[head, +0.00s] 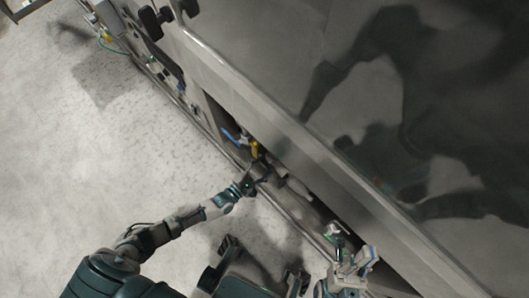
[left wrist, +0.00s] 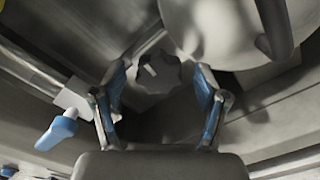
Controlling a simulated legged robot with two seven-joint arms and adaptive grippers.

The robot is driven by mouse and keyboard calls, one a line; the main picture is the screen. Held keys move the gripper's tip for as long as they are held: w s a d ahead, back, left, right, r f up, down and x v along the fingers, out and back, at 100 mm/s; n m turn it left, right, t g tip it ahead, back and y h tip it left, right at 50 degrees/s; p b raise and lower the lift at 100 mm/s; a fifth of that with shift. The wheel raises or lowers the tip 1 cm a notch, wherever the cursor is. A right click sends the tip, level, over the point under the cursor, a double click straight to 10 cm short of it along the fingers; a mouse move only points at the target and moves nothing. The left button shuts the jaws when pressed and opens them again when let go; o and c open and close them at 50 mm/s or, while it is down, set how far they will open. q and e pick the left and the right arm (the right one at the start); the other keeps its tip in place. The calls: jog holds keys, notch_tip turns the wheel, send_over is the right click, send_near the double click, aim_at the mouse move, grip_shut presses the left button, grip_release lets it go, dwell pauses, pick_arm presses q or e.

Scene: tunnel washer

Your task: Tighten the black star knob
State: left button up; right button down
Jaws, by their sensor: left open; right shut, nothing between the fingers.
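The black star knob (left wrist: 153,76) shows in the left wrist view as a dark, lobed knob with a small pale mark near its centre. My left gripper (left wrist: 160,80) is open, with one blue-padded finger on each side of the knob. I cannot tell whether either finger touches it. In the head view my left gripper (head: 264,172) reaches into the gap low along the machine's side, and I cannot make out the knob there. My right gripper (head: 366,258) is shut and empty at the lower right, apart from the knob.
A blue-handled valve (left wrist: 57,133) sits left of the fingers in the left wrist view. A large rounded grey body (left wrist: 225,30) is close at upper right. In the head view, a yellow part (head: 254,149) is near the left gripper. The floor (head: 80,150) at left is clear.

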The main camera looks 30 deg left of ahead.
pick_arm(q)
jog(key=shift+w+d, duration=0.1)
jog(key=c, duration=1.2)
